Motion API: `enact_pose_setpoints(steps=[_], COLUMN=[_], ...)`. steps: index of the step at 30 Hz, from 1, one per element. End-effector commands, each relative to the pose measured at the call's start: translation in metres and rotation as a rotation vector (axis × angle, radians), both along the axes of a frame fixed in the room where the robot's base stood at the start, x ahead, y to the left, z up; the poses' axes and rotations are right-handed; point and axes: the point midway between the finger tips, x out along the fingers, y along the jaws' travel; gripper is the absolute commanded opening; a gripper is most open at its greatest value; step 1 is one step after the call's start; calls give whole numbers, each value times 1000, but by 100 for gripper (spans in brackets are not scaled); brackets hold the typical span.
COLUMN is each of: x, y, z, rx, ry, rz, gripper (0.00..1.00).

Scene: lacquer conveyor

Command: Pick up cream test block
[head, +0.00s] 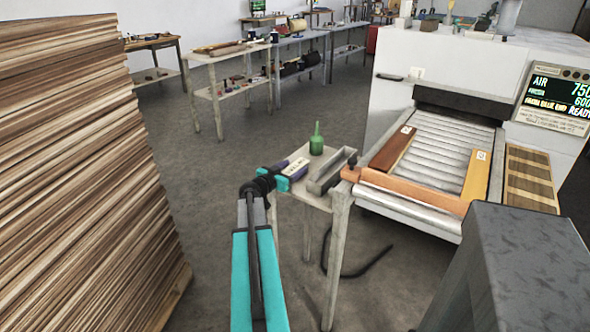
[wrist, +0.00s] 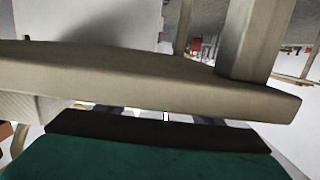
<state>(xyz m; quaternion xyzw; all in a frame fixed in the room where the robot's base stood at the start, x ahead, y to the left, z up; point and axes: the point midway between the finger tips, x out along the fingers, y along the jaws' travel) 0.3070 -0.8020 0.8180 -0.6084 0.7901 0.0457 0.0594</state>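I cannot make out a cream test block for certain in either view. In the head view my gripper (head: 297,167) is at the left edge of a small pale side table (head: 340,199), with its dark and teal wrist behind it. Its fingertips are too small to read there. In the wrist view a beige table edge (wrist: 150,82) crosses close in front of the camera, and the dark and green gripper body fills the bottom. The fingers are mostly hidden, so I cannot tell whether they are open or shut.
A green bottle (head: 317,140) and a long grey trough (head: 330,172) stand on the side table. The roller conveyor (head: 440,145) carries a red-brown block (head: 392,150) and a yellow-tan block (head: 475,178); an orange bar (head: 415,191) crosses its front. Stacked boards (head: 80,170) rise at left.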

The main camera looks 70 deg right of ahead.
Motion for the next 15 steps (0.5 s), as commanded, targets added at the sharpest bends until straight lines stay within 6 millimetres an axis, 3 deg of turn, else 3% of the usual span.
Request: enact_pose_setpoints(steps=[1,8,15], x=[0,0,0], y=[0,0,0], z=[0,0,0], rx=[0,0,0], ry=[0,0,0], rz=[0,0,0], gripper=[54,17,16])
